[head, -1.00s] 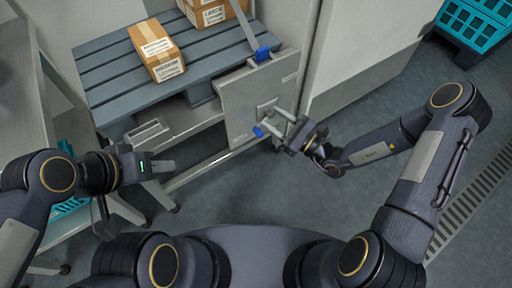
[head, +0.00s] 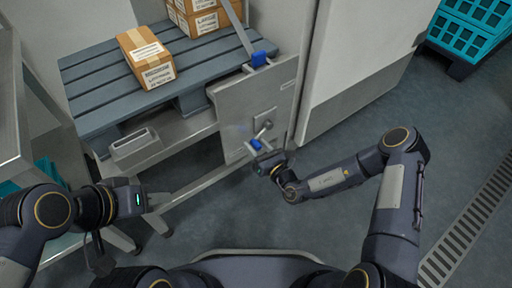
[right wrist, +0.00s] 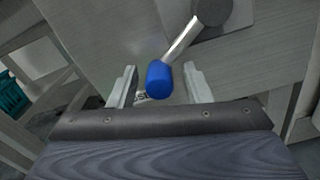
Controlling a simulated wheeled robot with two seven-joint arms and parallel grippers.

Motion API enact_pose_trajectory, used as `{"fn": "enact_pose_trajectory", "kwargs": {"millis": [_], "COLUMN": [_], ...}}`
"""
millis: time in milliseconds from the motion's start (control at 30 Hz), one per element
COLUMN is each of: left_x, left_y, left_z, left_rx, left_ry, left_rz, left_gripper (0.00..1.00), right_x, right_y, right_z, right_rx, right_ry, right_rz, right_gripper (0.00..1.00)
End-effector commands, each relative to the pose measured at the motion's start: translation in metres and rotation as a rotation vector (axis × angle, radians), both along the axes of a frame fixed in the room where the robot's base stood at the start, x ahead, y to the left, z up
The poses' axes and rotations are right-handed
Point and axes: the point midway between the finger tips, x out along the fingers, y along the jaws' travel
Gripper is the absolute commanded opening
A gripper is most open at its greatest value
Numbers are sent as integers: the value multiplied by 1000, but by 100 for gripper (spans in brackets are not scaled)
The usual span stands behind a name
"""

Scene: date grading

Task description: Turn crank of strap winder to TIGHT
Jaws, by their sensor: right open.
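The strap winder is a grey metal plate (head: 228,102) on the front of the pallet stand. Its crank has a round hub, a short metal arm (head: 262,132) and a blue knob (head: 256,145) pointing down-left. In the right wrist view the blue knob (right wrist: 160,80) sits between the two fingers of my right gripper (right wrist: 163,85), with gaps on both sides. My right gripper (head: 260,153) is open at the knob. No TIGHT mark is readable. My left gripper (head: 157,198) is empty, away from the winder at the lower left; its finger gap is unclear.
A strap (head: 237,28) runs up from a blue buckle (head: 259,59) on the plate's top edge. Cartons (head: 146,57) rest on the slatted grey pallet (head: 95,84). A pale cabinet (head: 349,60) stands right of the winder. Teal crates (head: 468,38) are at the far right. Floor between is clear.

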Motion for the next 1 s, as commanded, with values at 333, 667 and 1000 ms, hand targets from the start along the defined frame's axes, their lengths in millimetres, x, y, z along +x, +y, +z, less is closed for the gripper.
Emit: {"fn": "enact_pose_trajectory", "kwargs": {"millis": [333,667,1000], "left_x": [0,0,0], "left_y": [0,0,0], "left_z": [-1,-1,3], "left_rx": [0,0,0], "left_ry": [0,0,0], "left_rz": [0,0,0], "left_gripper": [36,36,36], "right_x": [2,2,2], "right_y": [2,2,-6], "right_z": [1,1,3], "right_rx": [0,0,16], "right_ry": [0,0,12], "right_rz": [1,2,0], "right_gripper": [37,0,0]}}
